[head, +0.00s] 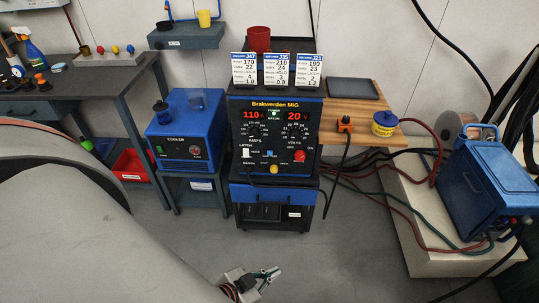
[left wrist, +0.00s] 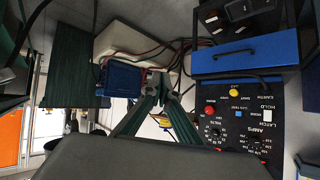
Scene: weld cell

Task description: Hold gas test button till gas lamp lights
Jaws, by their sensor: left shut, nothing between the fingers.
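The blue and black welder (head: 312,150) stands ahead of me with its control panel facing me. A small blue button (head: 270,153) sits low in the middle of the panel. In the left wrist view the panel is upside down, and this button (left wrist: 238,114) has a label that seems to read gas test. A green lamp (head: 274,114) glows near the panel top; I cannot tell a separate gas lamp. My left gripper (head: 269,273) is shut and empty, low in front of the welder and apart from it. Its fingertips also show in the left wrist view (left wrist: 169,88). My right gripper is out of view.
A blue cooler (head: 187,140) stands left of the welder. A wooden shelf (head: 368,130) and cables lie to the right. The floor in front is clear.

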